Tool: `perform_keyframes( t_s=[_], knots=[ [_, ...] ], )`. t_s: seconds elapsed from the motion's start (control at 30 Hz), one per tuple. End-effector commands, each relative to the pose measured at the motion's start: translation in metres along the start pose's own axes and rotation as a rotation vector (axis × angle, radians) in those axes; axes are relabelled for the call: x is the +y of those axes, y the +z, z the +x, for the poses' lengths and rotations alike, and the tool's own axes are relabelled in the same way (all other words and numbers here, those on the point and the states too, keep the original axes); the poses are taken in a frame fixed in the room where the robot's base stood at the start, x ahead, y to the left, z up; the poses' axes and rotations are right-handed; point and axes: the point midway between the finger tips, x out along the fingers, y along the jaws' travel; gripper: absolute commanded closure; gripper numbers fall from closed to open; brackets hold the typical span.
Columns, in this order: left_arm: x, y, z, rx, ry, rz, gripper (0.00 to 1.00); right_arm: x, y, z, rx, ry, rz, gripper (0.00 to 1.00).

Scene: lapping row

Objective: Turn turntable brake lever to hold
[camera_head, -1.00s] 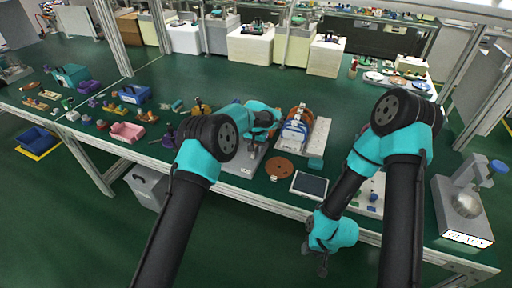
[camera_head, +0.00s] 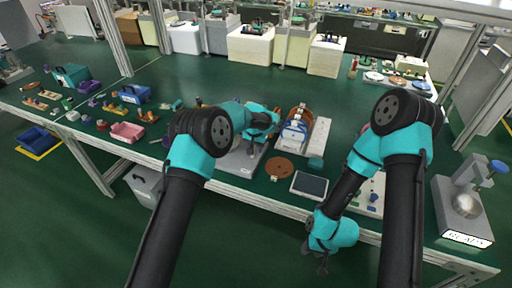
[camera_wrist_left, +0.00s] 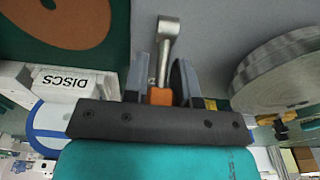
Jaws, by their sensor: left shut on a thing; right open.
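A thick metal disc (camera_wrist_left: 282,76), seemingly the turntable, stands at the right of that view. In the head view the grey machine base (camera_head: 238,163) shows below my left gripper (camera_head: 251,146), which hides the lever there. My right gripper (camera_head: 322,266) is open and empty, in front of the table's front edge.
A brown disc (camera_head: 279,168) and a dark-faced tablet (camera_head: 310,185) lie right of the base. A white rack (camera_head: 318,137) with blue and brown rings stands beside it. A pink tray (camera_head: 127,132) is on the left. A grey press (camera_head: 463,205) stands far right.

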Motion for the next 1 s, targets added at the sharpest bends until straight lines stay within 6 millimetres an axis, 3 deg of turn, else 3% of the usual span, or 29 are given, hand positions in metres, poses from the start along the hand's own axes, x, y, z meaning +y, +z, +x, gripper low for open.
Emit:
perform_keyframes(
  t_s=[0.6,1.0],
  knots=[
    [-0.0026,0.0084,-0.0084,0.267,-0.001,-0.001,1.0,0.0,0.0,0.0,0.0,0.0,0.0,0.57],
    [-0.0008,0.0092,-0.0092,0.283,0.004,-0.001,1.0,0.0,0.0,0.0,0.0,0.0,0.0,0.57]
  ],
)
